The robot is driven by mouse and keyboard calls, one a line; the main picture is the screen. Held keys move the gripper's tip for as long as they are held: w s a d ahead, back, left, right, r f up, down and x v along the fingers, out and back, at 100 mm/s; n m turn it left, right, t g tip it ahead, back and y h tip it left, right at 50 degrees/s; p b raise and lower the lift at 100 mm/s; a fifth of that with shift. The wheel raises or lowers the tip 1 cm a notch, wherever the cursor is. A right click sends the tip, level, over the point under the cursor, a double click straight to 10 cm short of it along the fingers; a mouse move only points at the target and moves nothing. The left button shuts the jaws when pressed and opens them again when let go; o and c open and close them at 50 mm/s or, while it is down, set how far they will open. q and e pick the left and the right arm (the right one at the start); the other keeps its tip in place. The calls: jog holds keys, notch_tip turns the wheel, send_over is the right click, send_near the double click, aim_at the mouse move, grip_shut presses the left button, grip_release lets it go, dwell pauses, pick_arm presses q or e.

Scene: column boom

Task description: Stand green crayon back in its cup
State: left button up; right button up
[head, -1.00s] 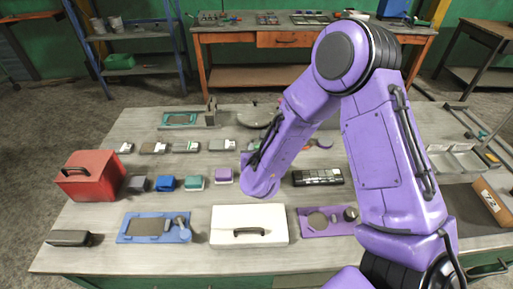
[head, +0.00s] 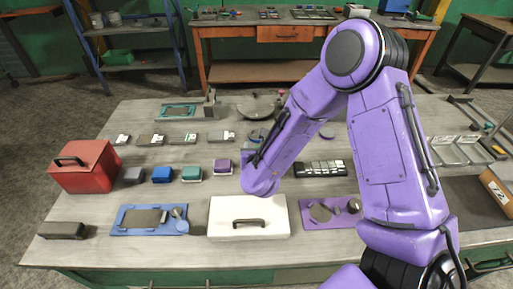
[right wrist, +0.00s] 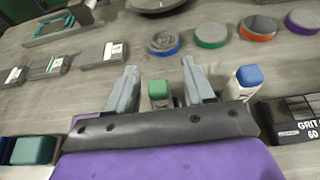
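In the right wrist view a green-topped piece with a pale body (right wrist: 158,90) shows between the two grey fingers of my right gripper (right wrist: 160,84). The fingers are spread, with a gap on each side of it; its lower end is hidden by the gripper's body. I cannot tell if it is the green crayon, nor if it stands or lies. A similar blue-topped pale piece (right wrist: 249,78) is just right of the right finger. In the head view my purple right arm covers this spot and the fingers are hidden. I cannot make out a cup. My left gripper is not in view.
A black sanding-grit box (right wrist: 292,118) is close on the right. Discs with blue (right wrist: 164,44), green (right wrist: 211,35) and orange (right wrist: 258,28) edges lie beyond the fingers. The white case (head: 248,217), blue tray (head: 149,220) and red box (head: 84,166) stand on the table (head: 190,253).

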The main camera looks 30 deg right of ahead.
jog(key=shift+s+a+r, duration=0.1)
jog(key=shift+s+a, duration=0.15)
jog(key=shift+s, duration=0.1)
jog(key=b+v, duration=0.1)
jog(key=v, duration=0.4)
jog(key=shift+s+a+r+b, duration=0.1)
jog(key=shift+s+a+b, duration=0.15)
jog(key=shift+s+b, duration=0.1)
jog(key=p+v, duration=0.2)
jog(key=v, duration=0.2)
jog(key=shift+d+r, duration=0.1)
jog(key=shift+r, duration=0.05)
jog(key=shift+w, duration=0.1)
